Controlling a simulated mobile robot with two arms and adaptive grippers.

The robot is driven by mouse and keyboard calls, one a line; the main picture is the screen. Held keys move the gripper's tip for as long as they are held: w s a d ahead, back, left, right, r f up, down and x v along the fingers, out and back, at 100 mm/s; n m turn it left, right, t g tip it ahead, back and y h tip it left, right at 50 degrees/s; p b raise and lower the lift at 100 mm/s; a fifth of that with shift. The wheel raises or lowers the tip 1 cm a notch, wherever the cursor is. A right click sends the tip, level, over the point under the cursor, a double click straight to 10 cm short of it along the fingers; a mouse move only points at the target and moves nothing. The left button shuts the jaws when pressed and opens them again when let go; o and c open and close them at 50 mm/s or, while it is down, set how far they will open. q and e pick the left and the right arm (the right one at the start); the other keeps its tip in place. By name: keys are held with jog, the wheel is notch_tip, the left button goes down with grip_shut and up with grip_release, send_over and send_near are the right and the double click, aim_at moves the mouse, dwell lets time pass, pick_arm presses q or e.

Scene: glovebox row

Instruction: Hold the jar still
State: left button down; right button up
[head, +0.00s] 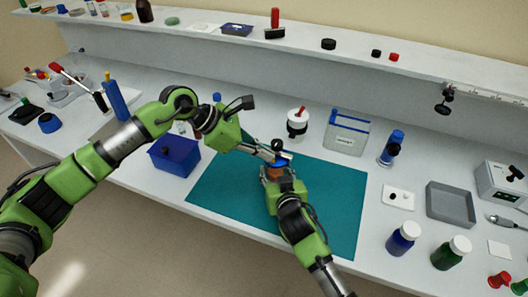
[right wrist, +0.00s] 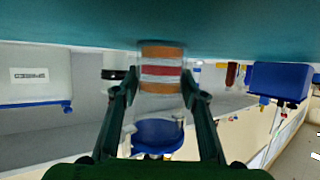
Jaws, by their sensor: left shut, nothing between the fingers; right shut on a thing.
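The jar, banded orange and red with a blue lid, stands on the teal mat (head: 330,200). In the right wrist view the jar (right wrist: 162,70) appears upside down, its blue lid (right wrist: 157,133) toward the bottom of the picture. My right gripper (head: 273,174) is shut on the jar's body, one finger on each side. In the head view the jar is mostly hidden by the grippers; a bit of orange shows. My left gripper (head: 284,157) is shut and empty, close by the jar's top. I cannot tell whether it touches the lid.
A blue bin (head: 175,157) stands left of the mat, and a white jar (head: 297,124) and a clear box with a blue edge (head: 346,133) behind it. Bottles (head: 403,238), a grey tray (head: 451,204) and a white plate (head: 398,196) stand to the right. The mat's right part is clear.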

pick_arm(q)
jog(key=shift+r, duration=0.1)
dwell(0.7)
jog(key=shift+r, duration=0.7)
jog(key=shift+a, duration=0.1)
jog(key=a+f+v, duration=0.1)
jog(key=v, duration=1.1)
jog(key=shift+s+a, duration=0.25)
jog(key=shift+a, duration=0.45)
jog(key=shift+f, duration=0.15)
